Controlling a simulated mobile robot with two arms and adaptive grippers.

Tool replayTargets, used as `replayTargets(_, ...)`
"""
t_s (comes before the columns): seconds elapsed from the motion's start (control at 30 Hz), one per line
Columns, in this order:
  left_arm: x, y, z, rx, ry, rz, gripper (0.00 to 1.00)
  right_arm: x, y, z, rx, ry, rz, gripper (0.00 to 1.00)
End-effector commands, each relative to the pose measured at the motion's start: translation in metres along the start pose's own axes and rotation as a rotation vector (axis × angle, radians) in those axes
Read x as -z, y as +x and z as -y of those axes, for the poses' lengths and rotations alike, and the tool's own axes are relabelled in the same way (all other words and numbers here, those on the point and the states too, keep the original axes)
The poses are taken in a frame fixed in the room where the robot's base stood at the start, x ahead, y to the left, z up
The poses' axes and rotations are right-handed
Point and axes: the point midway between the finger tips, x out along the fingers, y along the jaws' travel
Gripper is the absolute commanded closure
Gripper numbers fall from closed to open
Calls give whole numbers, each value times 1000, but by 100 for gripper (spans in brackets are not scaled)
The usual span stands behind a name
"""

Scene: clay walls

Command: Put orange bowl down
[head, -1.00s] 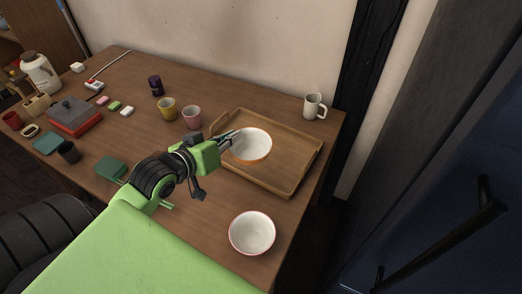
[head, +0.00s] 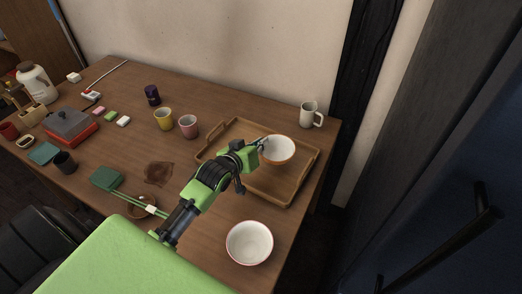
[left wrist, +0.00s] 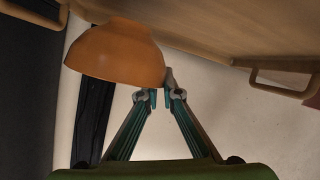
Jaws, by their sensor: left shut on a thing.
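The orange bowl (head: 280,150), white inside with an orange rim, is over the far right part of the wooden tray (head: 284,199) in the head view. My left gripper (head: 263,144) is shut on its left rim. In the left wrist view the bowl's plain orange outside (left wrist: 118,52) shows, with the fingertips (left wrist: 157,92) at its rim. The tray also shows at the upper right there (left wrist: 270,30). I cannot tell whether the bowl's base touches the tray. My right gripper is not in view.
A white bowl (head: 249,243) stands near the table's front edge. A pale mug (head: 309,115) stands behind the tray. A pink cup (head: 188,126) and a yellow cup (head: 163,119) stand left of it. The tray's front part is clear.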

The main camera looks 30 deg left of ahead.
Motion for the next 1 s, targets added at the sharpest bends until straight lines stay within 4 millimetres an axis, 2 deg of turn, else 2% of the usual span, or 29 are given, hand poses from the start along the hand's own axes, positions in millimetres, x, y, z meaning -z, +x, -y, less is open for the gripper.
replayTargets(0.2, -25, 13, 8, 1, 0, 1, 100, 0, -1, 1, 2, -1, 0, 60)
replayTargets(0.6, -30, 15, 11, 0, -1, 0, 100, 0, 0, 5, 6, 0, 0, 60)
replayTargets(0.63, -30, 15, 11, 0, 0, 1, 87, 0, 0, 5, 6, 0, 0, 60)
replayTargets(0.67, -30, 15, 11, 0, 0, 1, 79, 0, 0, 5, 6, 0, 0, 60)
replayTargets(1.0, -29, 14, 10, 0, 0, 1, 78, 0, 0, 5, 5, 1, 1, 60)
